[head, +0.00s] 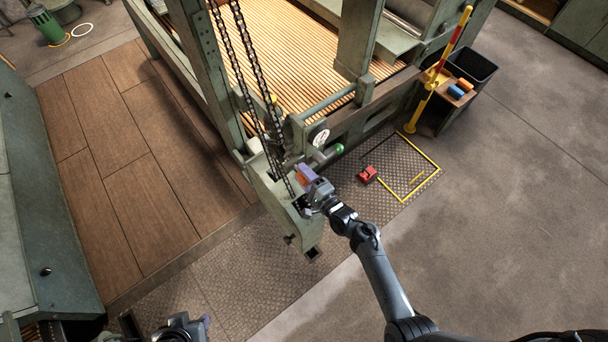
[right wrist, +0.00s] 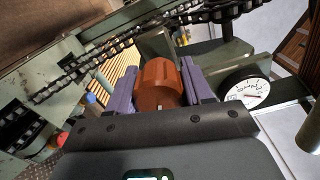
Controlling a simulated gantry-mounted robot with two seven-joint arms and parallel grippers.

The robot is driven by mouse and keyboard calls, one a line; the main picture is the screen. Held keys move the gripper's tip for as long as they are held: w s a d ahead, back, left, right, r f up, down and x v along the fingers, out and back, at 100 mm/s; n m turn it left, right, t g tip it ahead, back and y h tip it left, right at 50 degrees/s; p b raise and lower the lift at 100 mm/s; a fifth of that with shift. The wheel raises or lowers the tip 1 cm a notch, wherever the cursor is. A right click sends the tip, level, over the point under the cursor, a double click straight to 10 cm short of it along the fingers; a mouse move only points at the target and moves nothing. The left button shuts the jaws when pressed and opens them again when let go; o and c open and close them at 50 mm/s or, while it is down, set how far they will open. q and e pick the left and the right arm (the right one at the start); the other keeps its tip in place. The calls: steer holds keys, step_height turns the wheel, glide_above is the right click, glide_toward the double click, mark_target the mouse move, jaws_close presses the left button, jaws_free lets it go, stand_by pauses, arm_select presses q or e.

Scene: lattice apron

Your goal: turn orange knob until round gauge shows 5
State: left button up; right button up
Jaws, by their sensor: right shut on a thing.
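The orange knob (right wrist: 158,84) sits between the two purple fingers of my right gripper (right wrist: 162,88) in the right wrist view, one finger on each side. The gripper is shut on it. In the head view, the knob (head: 302,173) is partly covered by my right gripper (head: 308,179), at the green machine's front corner. The round gauge (right wrist: 244,92) has a white face and dark rim, right of the knob in the right wrist view. It is small in the head view (head: 319,136); its reading is too small to tell. My left gripper (head: 190,326) is partly cut off at the bottom edge.
Dark chains (head: 246,75) hang close to the left of the knob. A green-ended handle (head: 333,151) sticks out near the gauge. The floor at right is clear.

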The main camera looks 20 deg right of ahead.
steer(key=o, duration=1)
steer(key=shift+o, duration=0.2)
steer(key=shift+s, duration=0.1)
steer(key=v, duration=1)
steer(key=shift+s+d+b, duration=0.15)
steer(key=shift+s+b, duration=0.15)
steer(key=shift+b, duration=0.05)
